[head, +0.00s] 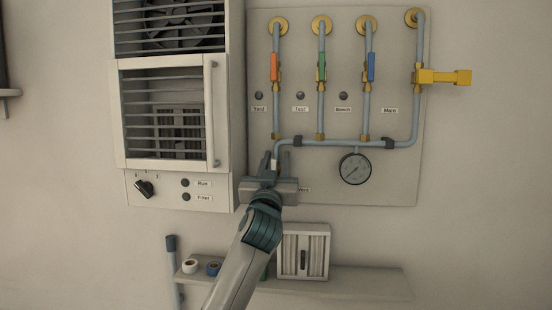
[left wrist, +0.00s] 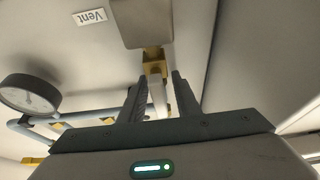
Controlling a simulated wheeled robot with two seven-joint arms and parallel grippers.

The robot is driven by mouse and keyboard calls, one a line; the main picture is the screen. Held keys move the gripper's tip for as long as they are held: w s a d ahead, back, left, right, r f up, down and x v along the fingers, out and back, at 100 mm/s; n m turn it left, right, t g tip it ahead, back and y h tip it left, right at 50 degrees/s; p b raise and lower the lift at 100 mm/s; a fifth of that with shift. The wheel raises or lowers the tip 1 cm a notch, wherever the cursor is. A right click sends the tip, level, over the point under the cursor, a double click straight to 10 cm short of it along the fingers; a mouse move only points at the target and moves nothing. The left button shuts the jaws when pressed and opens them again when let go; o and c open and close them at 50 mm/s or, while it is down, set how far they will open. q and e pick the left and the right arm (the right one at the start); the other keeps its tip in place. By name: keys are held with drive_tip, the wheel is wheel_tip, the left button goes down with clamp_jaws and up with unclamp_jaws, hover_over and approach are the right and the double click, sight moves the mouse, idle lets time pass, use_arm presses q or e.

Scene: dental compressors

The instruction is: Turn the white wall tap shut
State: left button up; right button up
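The white tap handle (left wrist: 157,97) shows in the left wrist view, below its brass body (left wrist: 153,62). In the head view a small white part (head: 275,159) shows at the lower left end of the pipework, mostly hidden by my gripper. My left gripper (head: 269,168) is in front of the wall panel there. In the left wrist view, its two fingers (left wrist: 160,98) are apart, one on each side of the white handle. The handle lies nearer the left finger; I cannot tell whether they touch. My right gripper is in neither view.
Orange (head: 274,67), green (head: 322,67) and blue (head: 371,67) handles and a yellow tap (head: 444,77) sit above on the panel (head: 400,185). A gauge (head: 355,168) hangs to the right. A vented cabinet (head: 165,165) stands close left. A shelf (head: 365,283) is below.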

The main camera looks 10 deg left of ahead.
use_arm(q)
clamp_jaws()
